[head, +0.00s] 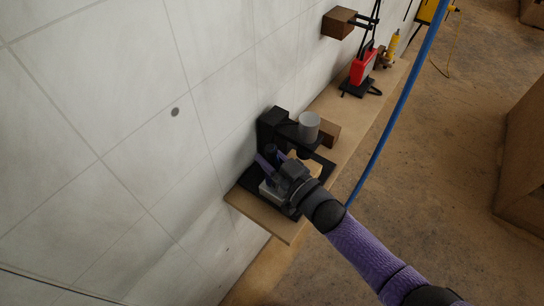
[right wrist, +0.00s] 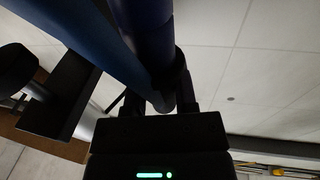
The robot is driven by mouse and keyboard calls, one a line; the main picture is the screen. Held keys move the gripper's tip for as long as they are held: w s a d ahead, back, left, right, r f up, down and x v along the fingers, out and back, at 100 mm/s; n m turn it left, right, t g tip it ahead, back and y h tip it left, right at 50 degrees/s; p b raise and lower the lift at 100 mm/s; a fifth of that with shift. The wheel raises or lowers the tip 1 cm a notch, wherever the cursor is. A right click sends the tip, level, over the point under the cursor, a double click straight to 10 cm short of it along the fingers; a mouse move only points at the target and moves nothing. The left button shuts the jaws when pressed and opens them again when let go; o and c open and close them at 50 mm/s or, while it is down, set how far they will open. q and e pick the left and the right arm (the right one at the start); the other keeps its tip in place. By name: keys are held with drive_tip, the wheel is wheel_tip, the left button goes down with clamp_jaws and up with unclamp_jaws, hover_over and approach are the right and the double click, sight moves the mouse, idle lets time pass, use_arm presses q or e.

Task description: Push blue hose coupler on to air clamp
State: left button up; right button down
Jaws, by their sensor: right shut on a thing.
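My right gripper (head: 274,166) is at the near end of the wall shelf, over a black clamp-like fixture (head: 268,128) with a grey cylinder (head: 308,126). In the right wrist view its fingers (right wrist: 158,100) are shut around a dark blue cylindrical piece (right wrist: 146,18), which looks like the hose coupler. The blue hose (head: 400,105) slants down from the top right and passes behind my right arm. It also shows large in the right wrist view (right wrist: 82,38), running towards the fingers. I cannot tell whether the coupler touches the air clamp. My left gripper is out of view.
The wooden shelf (head: 262,217) runs along the white tiled wall (head: 120,110). The floor right of the hose is open, with a brown box (head: 524,150) at the edge.

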drive_tip(key=shift+r+b, duration=0.1)
drive_tip(key=shift+b, duration=0.2)
drive_tip(key=shift+s+f, duration=0.1)
drive_tip(key=shift+f, duration=0.2)
idle(0.4)
drive_tip(key=shift+c, duration=1.6)
unclamp_jaws()
drive_tip(key=shift+f, duration=0.1)
drive_tip(key=shift+f, duration=0.1)
